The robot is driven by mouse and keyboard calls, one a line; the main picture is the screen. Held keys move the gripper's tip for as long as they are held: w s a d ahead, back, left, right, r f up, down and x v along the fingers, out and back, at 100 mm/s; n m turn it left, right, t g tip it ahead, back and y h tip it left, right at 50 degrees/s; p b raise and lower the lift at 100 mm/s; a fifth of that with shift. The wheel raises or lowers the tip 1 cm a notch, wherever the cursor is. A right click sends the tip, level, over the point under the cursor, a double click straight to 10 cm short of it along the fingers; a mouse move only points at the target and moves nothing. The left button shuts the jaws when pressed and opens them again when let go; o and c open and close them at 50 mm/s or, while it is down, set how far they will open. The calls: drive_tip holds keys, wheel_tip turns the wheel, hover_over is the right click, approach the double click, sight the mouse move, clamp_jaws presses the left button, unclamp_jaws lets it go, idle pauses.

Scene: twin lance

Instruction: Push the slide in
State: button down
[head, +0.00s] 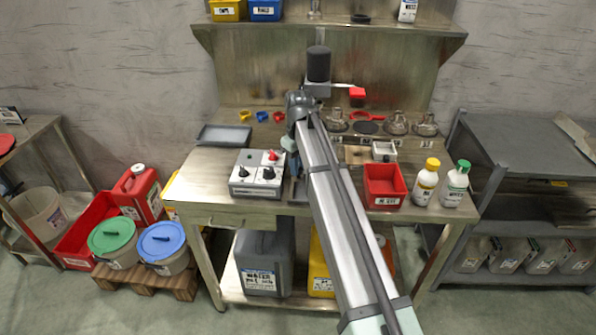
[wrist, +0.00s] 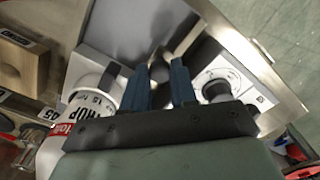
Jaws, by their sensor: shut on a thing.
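My gripper (wrist: 160,70) shows its two dark blue fingers in the wrist view, closed about a dark rounded knob (wrist: 160,66) on a pale grey panel (wrist: 91,63). I cannot tell for certain which part is the slide. In the head view a grey control box (head: 255,191) with dark knobs and a red knob stands on the bench, just left of my arm. The fingertips are hard to see there.
The bench also holds a grey tray (head: 223,135) at the back left, a red bin (head: 385,187) and two white bottles (head: 424,184) (head: 456,186) at the right. A metal shelf (head: 330,27) hangs above the back. My arm crosses the middle of the bench.

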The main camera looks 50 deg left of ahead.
drive_tip(key=shift+w+a, duration=0.2)
drive_tip(key=shift+a, duration=0.05)
drive_tip(key=c, duration=0.9)
unclamp_jaws()
wheel_tip(320, 180, up, 14)
drive_tip(key=shift+f, duration=0.1)
